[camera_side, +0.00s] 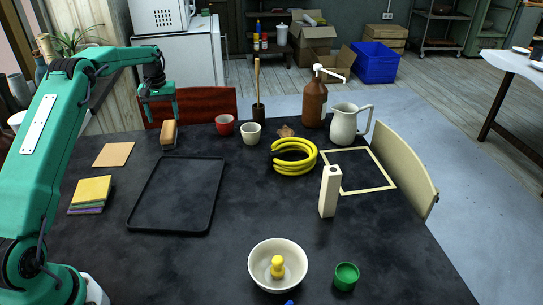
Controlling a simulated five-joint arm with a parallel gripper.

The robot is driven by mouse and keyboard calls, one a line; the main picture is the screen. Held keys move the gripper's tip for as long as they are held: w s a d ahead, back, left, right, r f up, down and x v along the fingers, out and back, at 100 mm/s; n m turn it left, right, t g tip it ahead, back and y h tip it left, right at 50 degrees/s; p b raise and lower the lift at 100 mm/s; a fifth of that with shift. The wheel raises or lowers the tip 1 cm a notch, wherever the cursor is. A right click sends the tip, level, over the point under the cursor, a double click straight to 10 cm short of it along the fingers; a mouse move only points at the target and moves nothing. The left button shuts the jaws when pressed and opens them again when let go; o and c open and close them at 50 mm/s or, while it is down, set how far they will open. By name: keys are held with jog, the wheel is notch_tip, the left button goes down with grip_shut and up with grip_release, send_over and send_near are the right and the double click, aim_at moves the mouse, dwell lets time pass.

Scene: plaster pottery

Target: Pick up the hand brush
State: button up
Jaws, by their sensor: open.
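The hand brush (169,133) is a small tan wooden block with a darker side, near the back left edge of the dark table, behind the black tray. My gripper (161,116) is just above it, pointing down with its jaws open. The fingertips appear slightly higher than the brush and a little to its left. I cannot tell whether they touch it. Nothing is seen between the jaws.
The black tray (133,222) lies in front of the brush. A tan square (114,154) and stacked sponges (91,190) lie at left. A red cup (225,125) and white cup (251,133) stand to the right. A red-brown chair back (212,103) rises behind.

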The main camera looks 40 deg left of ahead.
aim_at(167, 132)
jog(key=shift+f, duration=0.1)
jog(key=shift+f, duration=1.2)
jog(key=shift+f, duration=0.1)
jog(key=shift+d+f, duration=0.15)
jog(key=shift+f, duration=1.1)
jog(key=shift+d+f, duration=0.1)
jog(key=shift+f, duration=1.15)
jog(key=shift+c, duration=0.2)
jog(key=c, duration=1.1)
